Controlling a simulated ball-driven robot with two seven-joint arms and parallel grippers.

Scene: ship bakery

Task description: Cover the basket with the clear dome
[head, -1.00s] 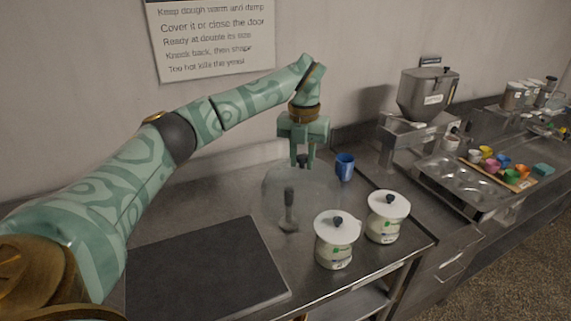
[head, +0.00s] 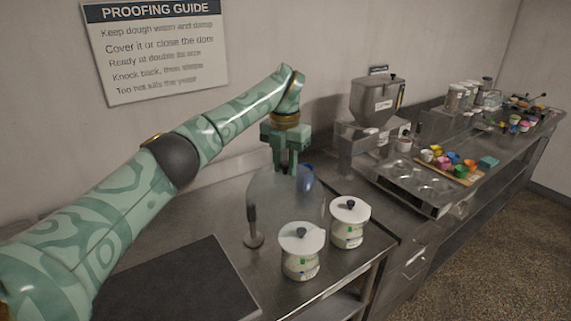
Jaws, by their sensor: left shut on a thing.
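My left gripper (head: 287,168) is shut on the top of the clear dome (head: 285,205). The dome is faint and see-through and hangs below the fingers, over the counter. Whether its rim touches the counter is hard to tell. No basket shows in this view. My right gripper is not in view.
A blue cup (head: 306,178) stands behind the dome's right side. A dark-handled tool (head: 253,228) stands at the dome's left. Two white lidded tubs (head: 301,262) (head: 348,228) are in front and right. A dark mat (head: 175,285) lies bare at front left.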

